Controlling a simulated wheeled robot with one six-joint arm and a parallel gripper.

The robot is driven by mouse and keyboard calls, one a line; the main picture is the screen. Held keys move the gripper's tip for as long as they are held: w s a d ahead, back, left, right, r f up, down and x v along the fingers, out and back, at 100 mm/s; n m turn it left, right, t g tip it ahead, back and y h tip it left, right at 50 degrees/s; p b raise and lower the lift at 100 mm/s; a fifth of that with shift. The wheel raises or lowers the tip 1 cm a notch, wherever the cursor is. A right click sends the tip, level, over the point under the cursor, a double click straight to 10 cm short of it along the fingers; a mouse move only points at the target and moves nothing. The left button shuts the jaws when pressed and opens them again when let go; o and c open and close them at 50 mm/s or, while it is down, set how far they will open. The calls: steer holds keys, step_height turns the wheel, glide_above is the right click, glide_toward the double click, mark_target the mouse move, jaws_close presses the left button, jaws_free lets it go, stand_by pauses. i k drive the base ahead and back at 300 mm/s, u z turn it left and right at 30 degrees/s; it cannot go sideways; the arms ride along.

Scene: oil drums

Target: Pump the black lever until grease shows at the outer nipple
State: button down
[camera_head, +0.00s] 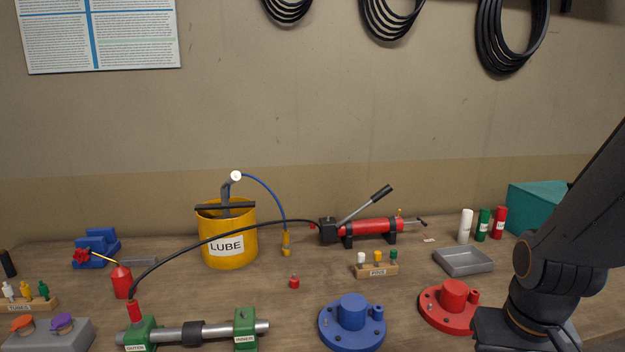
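A red hand pump (372,228) lies on black feet at the back of the bench. Its grey lever rises to the right and ends in a black grip (381,191). A black hose (215,236) runs from the pump's left end to a red coupler (134,311) on the green block labelled OUTER (140,335). The coupler covers the top of that block, and no grease can be made out there. A second green block, labelled INNER (245,325), holds the same grey shaft. My dark arm comes in at the right; its gripper fingers do not show.
A yellow LUBE bucket (229,250) with a black bar stands left of the pump. Blue (352,323) and red (449,306) flanges lie in front. A grey tray (463,262), small bottles (482,224) and a teal box (535,208) are at the right.

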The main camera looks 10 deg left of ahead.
mark_target(376, 197)
steer(key=u, duration=0.4)
steer(key=i, duration=0.4)
steer(key=u, duration=0.4)
